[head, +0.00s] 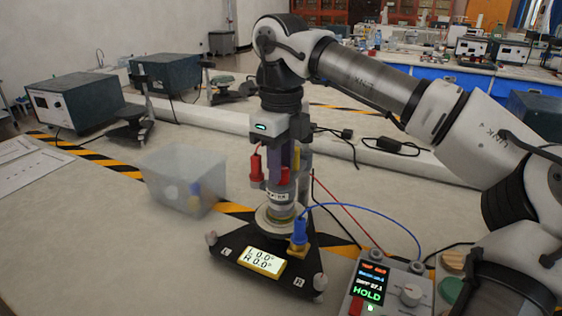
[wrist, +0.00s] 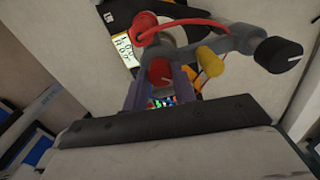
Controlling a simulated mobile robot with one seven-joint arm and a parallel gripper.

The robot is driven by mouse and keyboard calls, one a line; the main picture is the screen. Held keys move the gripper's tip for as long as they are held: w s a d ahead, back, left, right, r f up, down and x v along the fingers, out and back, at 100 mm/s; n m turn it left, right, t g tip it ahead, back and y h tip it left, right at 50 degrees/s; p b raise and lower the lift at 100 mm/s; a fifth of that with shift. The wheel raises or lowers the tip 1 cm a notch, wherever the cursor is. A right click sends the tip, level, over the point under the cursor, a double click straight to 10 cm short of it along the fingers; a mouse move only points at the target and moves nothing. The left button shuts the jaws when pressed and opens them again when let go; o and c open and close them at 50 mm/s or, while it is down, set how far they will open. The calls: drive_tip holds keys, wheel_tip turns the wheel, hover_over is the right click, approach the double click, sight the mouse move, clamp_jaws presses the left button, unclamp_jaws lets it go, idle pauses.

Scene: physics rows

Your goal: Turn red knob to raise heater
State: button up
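The red knob (wrist: 160,73) shows in the wrist view, facing me, with a pale pointer line on it. The two purple fingers of my gripper (wrist: 160,88) stand apart, one on each side of it. I cannot tell whether they touch it. In the head view my gripper (head: 284,168) points down over the heater stand, just above red parts around its column. Which red part is the knob is not clear there. The stand has a black three-cornered base (head: 225,248) and a lit display (head: 262,262) that reads L 0.0 and R 0.0.
A grey clamp arm with a black-capped knob (wrist: 281,54) and a yellow knob (wrist: 210,56) lies close to my fingers. A control box (head: 390,290) reading HOLD stands front right, with red and blue cables to the stand. A clear bin (head: 180,182) stands left.

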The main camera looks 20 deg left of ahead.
drive_tip(key=shift+c, duration=1.2)
drive_tip(key=shift+r+n+p, duration=0.1)
drive_tip(key=shift+n+p, duration=0.2)
drive_tip(key=shift+p, duration=0.1)
drive_tip(key=shift+n+p, duration=0.85)
drive_tip(key=shift+n, duration=0.15)
drive_tip(key=n+p, duration=0.2)
drive_tip(key=n, duration=0.3)
drive_tip(key=shift+p, duration=0.3)
drive_tip(key=o, duration=1)
